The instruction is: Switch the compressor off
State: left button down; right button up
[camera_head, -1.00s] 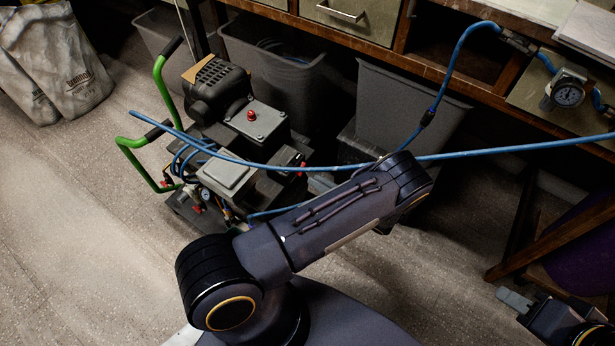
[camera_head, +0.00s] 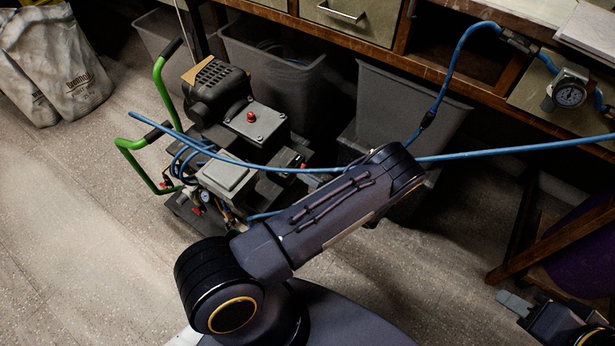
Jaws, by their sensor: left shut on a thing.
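The compressor (camera_head: 218,92) stands on the floor at upper left, with green handles (camera_head: 137,145), a dark ribbed motor and a grey box (camera_head: 265,126). A red knob (camera_head: 251,117) sits on top of that box. A small red part shows at the compressor's right side, and gauges and fittings sit at its front. My left arm crosses the lower middle, its elbow right of the compressor. Its forearm and gripper are hidden behind the arm. My right gripper (camera_head: 514,303) is at the lower right edge, far from the compressor; its finger gap is unclear.
A blue hose (camera_head: 480,153) runs across the compressor and past my left elbow. Grey bins (camera_head: 395,105) stand under the wooden bench behind. A pressure gauge (camera_head: 570,95) is at upper right. Floor (camera_head: 90,230) at left is clear.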

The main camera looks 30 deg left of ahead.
pick_arm(q)
jog(key=shift+n, duration=0.3)
jog(key=shift+s+a+r+n+b, duration=0.1)
jog(key=shift+n+b, duration=1.35)
jog(key=shift+n, duration=2.3)
jog(key=shift+a+n+b, duration=0.1)
jog(key=shift+n+b, duration=1.35)
jog(key=shift+n, duration=2.6)
jog(key=c, duration=1.6)
grip_release()
jog(key=shift+o, duration=0.4)
jog(key=shift+d, duration=0.15)
